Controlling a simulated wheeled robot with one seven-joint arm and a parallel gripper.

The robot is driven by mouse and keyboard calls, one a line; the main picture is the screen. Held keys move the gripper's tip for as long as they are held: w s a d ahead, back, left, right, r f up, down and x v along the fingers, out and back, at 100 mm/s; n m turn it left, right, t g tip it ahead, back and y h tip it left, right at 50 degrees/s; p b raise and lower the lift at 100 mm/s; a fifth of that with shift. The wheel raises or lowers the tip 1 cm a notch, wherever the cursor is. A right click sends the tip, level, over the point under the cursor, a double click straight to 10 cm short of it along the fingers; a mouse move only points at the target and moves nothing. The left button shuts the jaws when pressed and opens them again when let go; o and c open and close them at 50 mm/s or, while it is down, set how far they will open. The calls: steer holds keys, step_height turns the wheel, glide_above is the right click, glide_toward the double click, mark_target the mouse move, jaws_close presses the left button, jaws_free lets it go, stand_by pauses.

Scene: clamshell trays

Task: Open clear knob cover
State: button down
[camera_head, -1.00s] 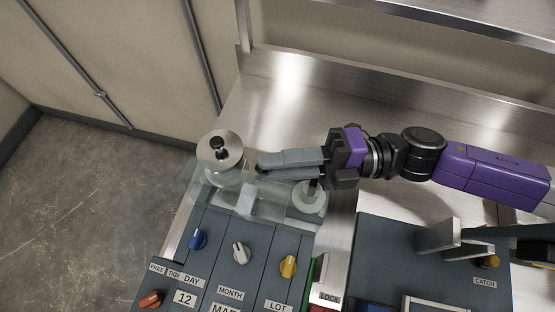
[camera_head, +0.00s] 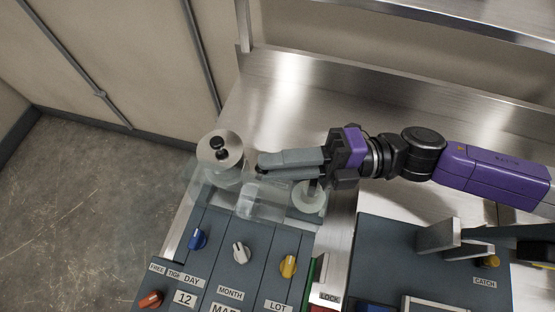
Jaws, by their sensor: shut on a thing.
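The clear knob cover (camera_head: 248,202) is a see-through panel at the back edge of the dark knob panel (camera_head: 220,262). It appears raised behind the knobs, though its edges are faint and its exact tilt is hard to tell. My gripper (camera_head: 262,168) reaches in from the right, with its grey fingers closed on the cover near its upper edge. The blue knob (camera_head: 198,239), the white knob (camera_head: 240,252) and the yellow knob (camera_head: 288,266) show in front of the cover.
A pale round piece (camera_head: 309,198) lies below my gripper. A dark unit with a CATCH label (camera_head: 484,283) is at the right. The metal counter (camera_head: 290,105) behind my gripper is clear.

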mark_target(261, 179)
steer(key=shift+s+a+r+n+h+p, duration=0.25)
steer(key=shift+s+r+n+p, duration=0.4)
steer(key=shift+p, duration=0.75)
steer(key=shift+s+a+r+n+h+p, duration=0.25)
steer(key=shift+s+r+n+p, duration=0.35)
steer(key=shift+p, duration=0.75)
steer(key=c, duration=1.3)
jaws_free()
steer(key=shift+d+f, duration=0.1)
